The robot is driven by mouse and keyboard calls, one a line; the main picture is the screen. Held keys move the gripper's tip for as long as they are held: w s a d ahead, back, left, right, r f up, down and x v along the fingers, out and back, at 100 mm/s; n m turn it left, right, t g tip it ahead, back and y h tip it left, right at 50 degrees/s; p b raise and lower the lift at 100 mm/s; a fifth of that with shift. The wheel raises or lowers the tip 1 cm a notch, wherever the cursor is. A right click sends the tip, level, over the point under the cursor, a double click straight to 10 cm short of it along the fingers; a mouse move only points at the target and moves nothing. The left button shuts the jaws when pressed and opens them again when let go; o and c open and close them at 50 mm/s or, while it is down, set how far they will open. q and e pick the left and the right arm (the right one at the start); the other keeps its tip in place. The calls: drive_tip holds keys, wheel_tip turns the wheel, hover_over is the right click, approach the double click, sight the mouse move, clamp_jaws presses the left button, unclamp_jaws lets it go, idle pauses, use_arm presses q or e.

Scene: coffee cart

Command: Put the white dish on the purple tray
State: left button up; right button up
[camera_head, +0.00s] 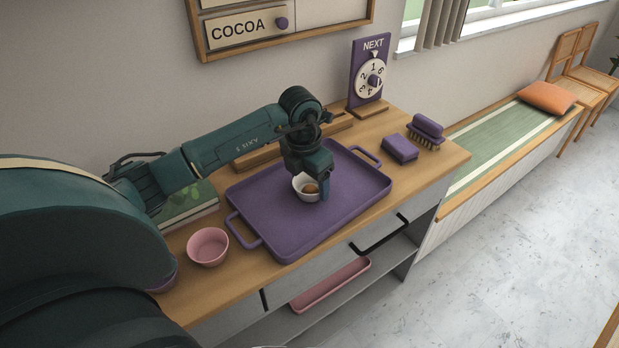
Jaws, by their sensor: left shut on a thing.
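The white dish (302,194) is a small bowl with a brown thing inside. It is at the middle of the purple tray (270,225) in the head view; whether it touches the tray or hangs just above it I cannot tell. My left gripper (318,190) points down over the tray and is shut on the dish's rim at its right side. The purple tray lies flat on the wooden cart top, with a handle at each end. My right gripper is not in view.
A pink bowl (208,246) stands left of the tray. A purple block (400,148) and a purple brush (427,131) lie to the right. A purple number sign (370,75) stands behind. A pink tray (331,285) sits on the lower shelf. The tray's near part is bare.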

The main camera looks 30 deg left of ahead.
use_arm(q)
drive_tip(key=shift+f, duration=0.25)
drive_tip(key=o, duration=1)
drive_tip(key=shift+r, duration=0.1)
drive_tip(key=shift+r, duration=0.6)
drive_tip(key=r, duration=0.3)
drive_tip(key=s+r+b, duration=0.1)
drive_tip(key=r, duration=0.7)
drive_tip(key=shift+s+a, duration=0.15)
drive_tip(key=shift+s, duration=0.05)
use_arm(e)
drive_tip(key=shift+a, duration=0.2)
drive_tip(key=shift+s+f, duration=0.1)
